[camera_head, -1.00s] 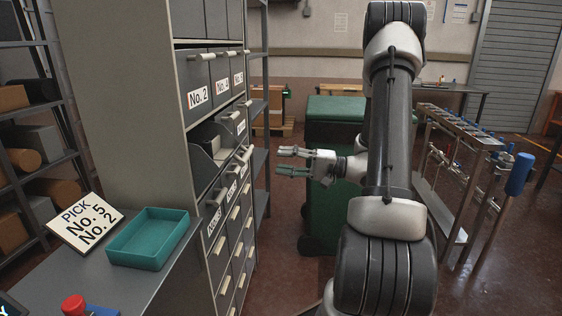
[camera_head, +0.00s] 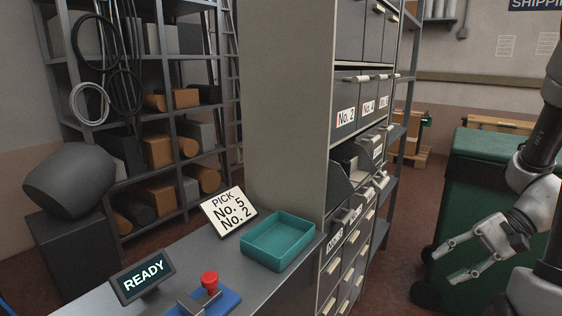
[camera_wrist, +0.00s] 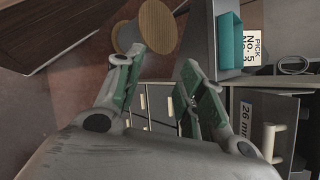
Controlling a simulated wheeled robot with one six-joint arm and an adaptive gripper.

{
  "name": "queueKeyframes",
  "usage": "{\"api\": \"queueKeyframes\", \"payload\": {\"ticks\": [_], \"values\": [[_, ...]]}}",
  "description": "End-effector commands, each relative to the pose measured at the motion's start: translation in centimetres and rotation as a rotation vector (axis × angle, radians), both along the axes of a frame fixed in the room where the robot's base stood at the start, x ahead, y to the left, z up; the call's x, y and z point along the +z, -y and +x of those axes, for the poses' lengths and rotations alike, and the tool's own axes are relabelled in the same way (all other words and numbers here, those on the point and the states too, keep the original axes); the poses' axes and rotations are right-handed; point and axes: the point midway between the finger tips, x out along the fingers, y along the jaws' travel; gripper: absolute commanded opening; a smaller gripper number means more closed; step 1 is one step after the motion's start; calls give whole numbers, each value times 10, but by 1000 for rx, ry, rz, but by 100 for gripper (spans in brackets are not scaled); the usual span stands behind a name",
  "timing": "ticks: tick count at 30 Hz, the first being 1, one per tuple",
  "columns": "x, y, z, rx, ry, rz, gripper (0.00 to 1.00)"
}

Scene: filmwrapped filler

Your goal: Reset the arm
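My gripper (camera_head: 444,266) is at the right of the head view, low in front of the green wheeled bin (camera_head: 480,205). It points left, toward the drawer cabinet, and is apart from it. Its two fingers are spread with nothing between them. In the wrist view my gripper (camera_wrist: 158,62) also shows open and empty, with green pads on the fingers. Part of my arm is cut off by the right edge of the head view.
A teal tray (camera_head: 300,262), a sign reading "PICK No. 5 No. 2" (camera_head: 229,212), a "READY" display (camera_head: 143,277) and a red button (camera_head: 210,281) are on the bench. A wooden spool (camera_wrist: 155,25) shows in the wrist view.

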Motion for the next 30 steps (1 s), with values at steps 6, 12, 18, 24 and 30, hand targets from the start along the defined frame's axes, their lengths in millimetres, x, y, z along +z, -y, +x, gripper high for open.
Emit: {"api": "queueKeyframes", "payload": {"ticks": [6,12,18,24,30], "values": [[31,23,-44,211,4,-430,39],[78,40,-53,377,192,-782,39],[125,29,-58,524,453,-975,39],[153,5,-59,562,637,-1006,39],[155,-1,-58,587,664,-999,39]]}}
